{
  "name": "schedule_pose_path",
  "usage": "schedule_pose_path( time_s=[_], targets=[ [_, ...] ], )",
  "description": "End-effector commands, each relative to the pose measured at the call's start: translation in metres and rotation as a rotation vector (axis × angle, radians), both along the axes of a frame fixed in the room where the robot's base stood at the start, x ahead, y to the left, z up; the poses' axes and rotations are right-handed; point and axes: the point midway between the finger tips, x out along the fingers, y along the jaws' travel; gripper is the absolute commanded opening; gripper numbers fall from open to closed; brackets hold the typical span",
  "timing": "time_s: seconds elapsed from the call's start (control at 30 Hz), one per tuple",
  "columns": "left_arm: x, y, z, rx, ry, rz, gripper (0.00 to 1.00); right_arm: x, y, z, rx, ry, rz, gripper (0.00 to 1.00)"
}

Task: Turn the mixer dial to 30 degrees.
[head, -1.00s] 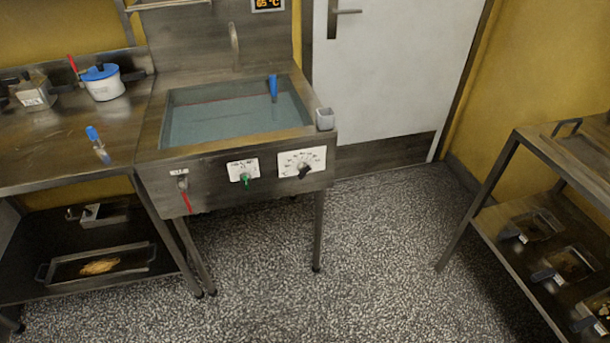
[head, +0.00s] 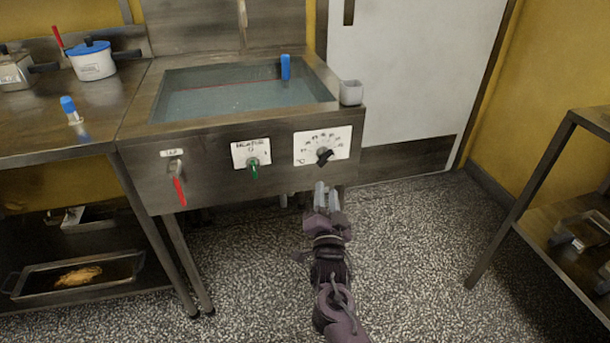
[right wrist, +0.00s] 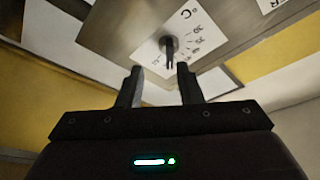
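The dial (head: 325,155) is a black knob on a white scale plate (head: 338,140) marked °C, on the right of the sink unit's front panel. It also shows in the right wrist view as a dark knob (right wrist: 169,46) beyond my fingers. My right gripper (head: 327,190) is just below and in front of the dial, with its fingers pointing up towards the panel. In the right wrist view the two fingers (right wrist: 159,80) stand apart with nothing between them, and the knob is apart from them. My left gripper is not in view.
The basin (head: 240,100) holds water and a blue-handled thing (head: 286,67). A grey cup (head: 351,92) stands on its right corner. A shelf rack (head: 545,165) is at right. The floor between is clear.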

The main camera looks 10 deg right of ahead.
Motion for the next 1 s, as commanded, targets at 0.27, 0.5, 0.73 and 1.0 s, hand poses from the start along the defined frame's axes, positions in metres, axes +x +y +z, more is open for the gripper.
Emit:
schedule_pose_path(
  time_s=[0.27, 0.5, 0.73, 1.0],
  targets=[
    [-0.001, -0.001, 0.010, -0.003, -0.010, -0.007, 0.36, 0.018, -0.008, 0.024, 0.028, -0.059, -0.013, 0.33],
    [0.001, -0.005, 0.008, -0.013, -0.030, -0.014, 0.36, 0.054, -0.017, 0.034, 0.027, -0.056, -0.012, 0.33],
    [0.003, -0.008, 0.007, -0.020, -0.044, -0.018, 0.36, 0.072, -0.022, 0.038, 0.026, -0.053, -0.012, 0.33],
    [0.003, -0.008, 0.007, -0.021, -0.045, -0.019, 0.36, 0.073, -0.022, 0.039, 0.026, -0.052, -0.011, 0.33]
  ],
)
